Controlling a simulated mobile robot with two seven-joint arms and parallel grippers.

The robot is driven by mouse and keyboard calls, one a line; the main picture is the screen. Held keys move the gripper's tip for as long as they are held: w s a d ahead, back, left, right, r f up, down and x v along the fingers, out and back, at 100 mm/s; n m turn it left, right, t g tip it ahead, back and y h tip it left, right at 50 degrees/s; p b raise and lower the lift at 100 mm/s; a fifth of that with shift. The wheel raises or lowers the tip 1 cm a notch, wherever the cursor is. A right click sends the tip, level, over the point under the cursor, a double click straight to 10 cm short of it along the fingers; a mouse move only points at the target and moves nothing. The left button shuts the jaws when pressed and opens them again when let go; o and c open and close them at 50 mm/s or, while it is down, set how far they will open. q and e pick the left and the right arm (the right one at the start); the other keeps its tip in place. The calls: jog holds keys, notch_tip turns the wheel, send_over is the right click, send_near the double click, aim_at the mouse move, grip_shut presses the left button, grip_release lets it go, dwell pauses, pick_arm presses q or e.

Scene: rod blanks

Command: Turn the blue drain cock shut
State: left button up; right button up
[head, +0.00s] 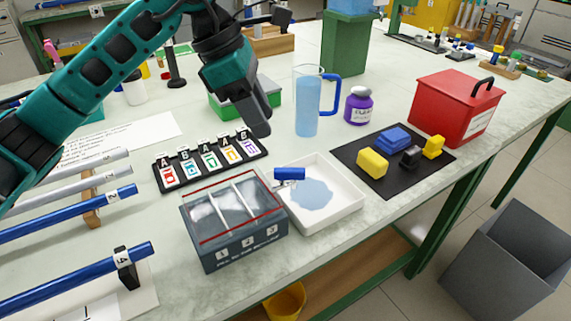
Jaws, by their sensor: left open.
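The blue drain cock (290,173) sticks out from the far right side of a dark grey tank (245,246). Its blue handle lies roughly level, over the edge of a white tray (345,211). A pale blue puddle (311,193) lies in the tray beside the cock. The tank has compartments marked 1, 2 and 3 and a red line around its upper part. My left gripper (260,130) points down, above and behind the cock, apart from it and holding nothing that I can see. My right gripper is out of view.
A rack of lettered cards (212,160) stands left of the cock. A jug (306,103) and a purple jar (359,106) stand behind. A black mat (348,155) with blocks and a red box (455,108) are right. Blue rods (70,213) lie left.

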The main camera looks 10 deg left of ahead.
aim_at(289, 169)
pick_arm(q)
jog(key=x, duration=1.1)
jog(key=shift+d+f+b, duration=0.1)
jog(key=shift+d+b, duration=0.05)
jog(key=shift+b, duration=0.2)
grip_shut()
